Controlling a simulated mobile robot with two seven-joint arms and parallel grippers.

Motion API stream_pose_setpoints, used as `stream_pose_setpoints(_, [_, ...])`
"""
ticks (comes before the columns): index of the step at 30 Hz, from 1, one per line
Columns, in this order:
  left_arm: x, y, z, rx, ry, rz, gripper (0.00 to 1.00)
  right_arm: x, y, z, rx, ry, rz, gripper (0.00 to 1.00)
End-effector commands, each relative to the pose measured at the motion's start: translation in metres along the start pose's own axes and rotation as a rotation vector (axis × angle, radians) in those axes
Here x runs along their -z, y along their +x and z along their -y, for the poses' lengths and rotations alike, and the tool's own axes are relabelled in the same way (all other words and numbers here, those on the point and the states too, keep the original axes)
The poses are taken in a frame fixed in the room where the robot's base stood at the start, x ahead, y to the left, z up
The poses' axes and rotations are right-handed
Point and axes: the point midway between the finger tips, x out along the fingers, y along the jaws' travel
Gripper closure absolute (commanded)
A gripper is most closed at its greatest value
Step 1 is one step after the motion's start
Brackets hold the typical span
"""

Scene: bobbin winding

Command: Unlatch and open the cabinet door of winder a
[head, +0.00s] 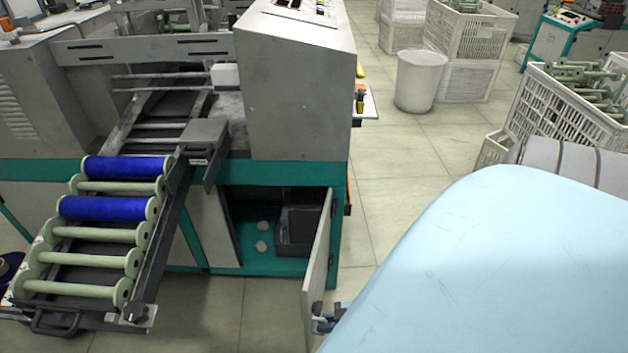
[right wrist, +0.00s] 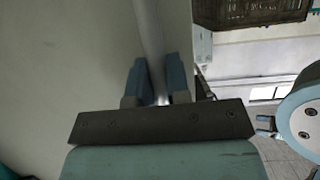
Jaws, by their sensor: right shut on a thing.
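The winder's cabinet door (head: 317,262) is a pale grey panel under the big grey housing. It stands swung open, seen nearly edge-on. The cabinet opening shows a teal floor (head: 250,262), a dark box (head: 299,229) and two small whitish lumps (head: 262,236). My right gripper (head: 326,319) is at the door's free edge, low down, partly hidden by my light blue arm. The latch cannot be made out.
A sloping rack (head: 150,275) with blue-wound and bare green bobbins juts out left of the cabinet. Tiled floor (head: 395,190) is clear right of the winder. A white bin (head: 420,82) and crates of bobbins (head: 560,112) stand farther right.

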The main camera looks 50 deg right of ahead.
Motion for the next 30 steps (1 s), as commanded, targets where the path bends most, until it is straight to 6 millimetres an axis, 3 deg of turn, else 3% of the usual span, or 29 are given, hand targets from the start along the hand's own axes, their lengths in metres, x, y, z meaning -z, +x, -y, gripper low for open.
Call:
stream_pose_setpoints(14, [0.000, 0.000, 0.000, 0.002, -0.006, -0.007, 0.26, -0.002, -0.004, 0.002, 0.016, -0.005, -0.003, 1.00])
stream_pose_setpoints(15, [0.000, 0.000, 0.000, 0.003, -0.006, -0.007, 0.26, -0.002, -0.004, 0.002, 0.016, -0.005, -0.003, 0.79])
stream_pose_setpoints(18, [0.000, 0.000, 0.000, 0.004, -0.007, -0.006, 0.26, -0.002, -0.004, 0.002, 0.015, -0.005, -0.002, 0.58])
stream_pose_setpoints(26, [0.001, 0.000, 0.000, 0.006, -0.008, -0.006, 0.26, -0.002, -0.005, 0.001, 0.014, -0.006, -0.001, 0.58])
stream_pose_setpoints(30, [0.002, 0.000, 0.001, 0.009, -0.003, 0.005, 0.26, -0.001, -0.015, 0.001, 0.014, -0.006, 0.002, 0.58])
